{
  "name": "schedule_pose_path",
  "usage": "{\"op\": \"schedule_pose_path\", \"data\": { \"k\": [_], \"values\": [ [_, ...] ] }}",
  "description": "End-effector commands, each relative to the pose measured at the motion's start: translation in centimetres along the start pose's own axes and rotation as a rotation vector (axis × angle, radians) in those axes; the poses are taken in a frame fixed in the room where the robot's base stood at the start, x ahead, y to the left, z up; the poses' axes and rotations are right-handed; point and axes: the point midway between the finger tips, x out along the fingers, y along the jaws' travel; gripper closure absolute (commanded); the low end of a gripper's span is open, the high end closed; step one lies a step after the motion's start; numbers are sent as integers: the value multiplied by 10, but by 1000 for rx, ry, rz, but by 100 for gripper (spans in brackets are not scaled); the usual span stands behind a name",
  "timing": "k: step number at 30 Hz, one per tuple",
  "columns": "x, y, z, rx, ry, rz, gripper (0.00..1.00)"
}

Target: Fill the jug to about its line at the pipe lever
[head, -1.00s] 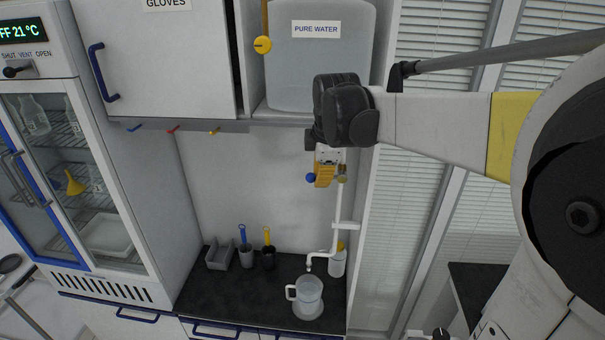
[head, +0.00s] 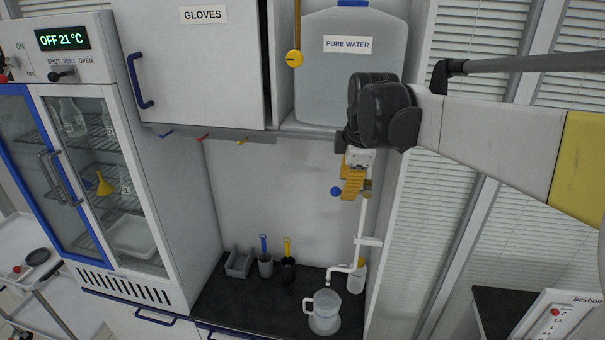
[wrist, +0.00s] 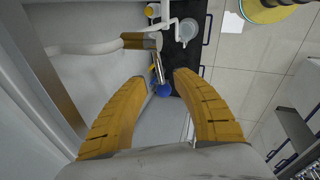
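The clear jug (head: 323,313) stands on the dark counter with its handle to the left; it also shows in the wrist view (wrist: 188,30). The white pipe (head: 361,222) runs down the wall and ends in a bent spout (head: 333,270) just above the jug. No stream is visible. The jug's line and water level cannot be made out. The pipe lever's blue knob (head: 336,191) shows beside my gripper (head: 353,186). In the wrist view my gripper (wrist: 161,78) is open, its yellow fingers apart, with the blue knob (wrist: 163,90) between them. Contact cannot be told.
A pure water tank (head: 345,75) sits on the shelf above. A white and yellow bottle (head: 358,275) stands behind the spout. Two holders with brushes (head: 276,265) and a grey tray (head: 239,264) stand left on the counter. A glass-door cabinet (head: 100,180) is further left.

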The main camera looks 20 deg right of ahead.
Motion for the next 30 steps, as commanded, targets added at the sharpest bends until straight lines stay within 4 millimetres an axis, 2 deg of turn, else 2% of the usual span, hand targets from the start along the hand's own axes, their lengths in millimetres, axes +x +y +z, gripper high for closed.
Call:
{"op": "schedule_pose_path", "data": {
  "k": [1,6,12,17,30],
  "values": [
    [-13,0,0,0,0,0,66],
    [-51,0,0,0,0,0,66],
    [-81,0,0,0,0,0,66],
    [-89,0,0,0,1,0,66],
    [-89,0,0,0,0,0,66]
  ]
}}
